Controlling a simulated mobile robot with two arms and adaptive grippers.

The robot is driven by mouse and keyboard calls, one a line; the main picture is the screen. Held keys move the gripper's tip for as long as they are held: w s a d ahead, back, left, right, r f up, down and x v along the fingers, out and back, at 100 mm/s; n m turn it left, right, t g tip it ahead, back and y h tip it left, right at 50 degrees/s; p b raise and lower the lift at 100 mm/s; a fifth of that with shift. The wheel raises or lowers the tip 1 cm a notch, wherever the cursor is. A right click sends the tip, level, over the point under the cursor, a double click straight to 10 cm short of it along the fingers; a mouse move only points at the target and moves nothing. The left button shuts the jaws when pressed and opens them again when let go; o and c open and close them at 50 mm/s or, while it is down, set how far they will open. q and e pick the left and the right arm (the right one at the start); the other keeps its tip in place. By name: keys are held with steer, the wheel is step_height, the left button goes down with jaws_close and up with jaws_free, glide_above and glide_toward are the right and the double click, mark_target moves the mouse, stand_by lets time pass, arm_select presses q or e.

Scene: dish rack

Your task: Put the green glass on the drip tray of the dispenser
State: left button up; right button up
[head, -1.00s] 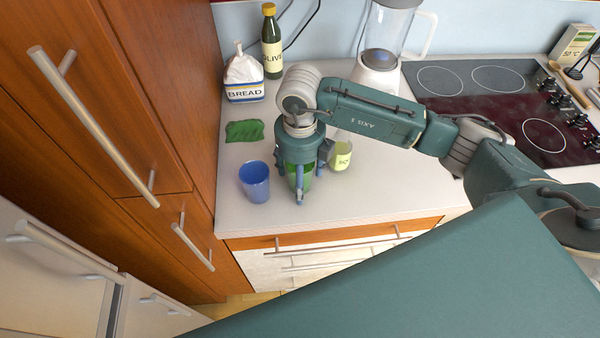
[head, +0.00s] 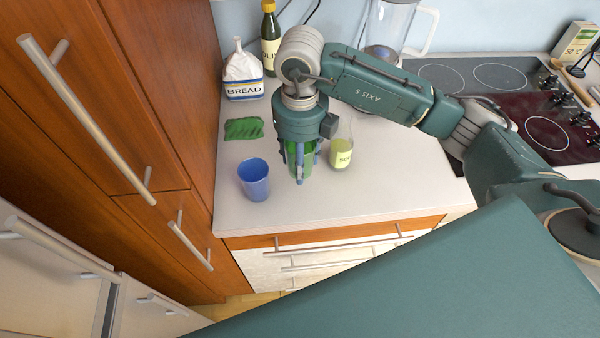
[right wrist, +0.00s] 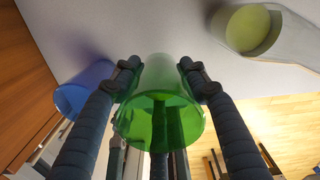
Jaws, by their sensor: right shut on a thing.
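The green glass (head: 292,158) is in the fingers of my right gripper (head: 299,170), over the counter between a blue glass and a small bottle. The fingers partly hide it in the head view. In the right wrist view, the green glass (right wrist: 160,112) shows clearly between the two fingers of my right gripper (right wrist: 158,68), which are closed on its sides. It appears a little above the counter. The dispenser and its drip tray are not visible. My left gripper is not in view.
The blue glass (head: 254,183) stands left of the held glass, and the bottle with pale green liquid (head: 341,156) close on its right. A green cloth (head: 243,129), bread bag (head: 243,75), dark bottle (head: 270,42) and blender (head: 388,28) are behind. The counter front (head: 330,207) is clear.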

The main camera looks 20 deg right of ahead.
step_height(320, 180, up, 14)
steer(key=r+b, duration=0.1)
steer(key=s+f+n, duration=0.1)
steer(key=n, duration=0.3)
steer(key=s+f+n, duration=0.1)
steer(key=f+n, duration=0.1)
steer(key=n, duration=0.3)
steer(key=s+f+n, duration=0.1)
steer(key=n, duration=0.3)
steer(key=shift+d+f, duration=0.3)
steer(key=shift+d, duration=0.1)
steer(key=s+f+n, duration=0.2)
steer(key=s+n, duration=0.1)
steer(key=n, duration=0.8)
steer(key=s+f+n+b, duration=0.1)
steer(key=s+f+n, duration=0.2)
steer(key=n, duration=0.7)
steer(key=shift+s+d+f+n, duration=0.15)
steer(key=shift+d+n, duration=0.25)
